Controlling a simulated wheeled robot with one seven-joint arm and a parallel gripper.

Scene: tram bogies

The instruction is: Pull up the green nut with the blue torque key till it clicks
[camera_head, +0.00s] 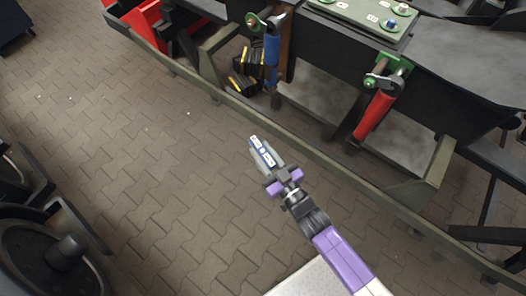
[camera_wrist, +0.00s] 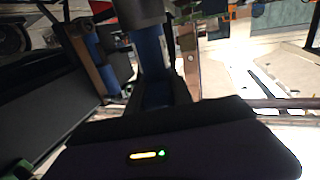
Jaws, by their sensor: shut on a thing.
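A blue-handled tool (camera_head: 271,50), which looks like the blue torque key, hangs steeply on the dark frame. Its metal head is by a green ring-shaped part (camera_head: 253,20); I cannot tell whether this is the green nut or whether they touch. A blue handle also shows in the wrist view (camera_wrist: 97,50). My gripper (camera_head: 263,153) is below that tool in the head view, clearly apart from it. It is shut on a small blue-and-white thing (camera_head: 265,153) that I cannot identify; the fingers hide part of it.
A red-handled tool (camera_head: 374,117) hangs by a green bracket (camera_head: 400,65) on the right. A green panel (camera_head: 365,15) carries small fittings. A long low rail (camera_head: 300,150) runs between my gripper and the bogie. Paved floor at left is mostly clear.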

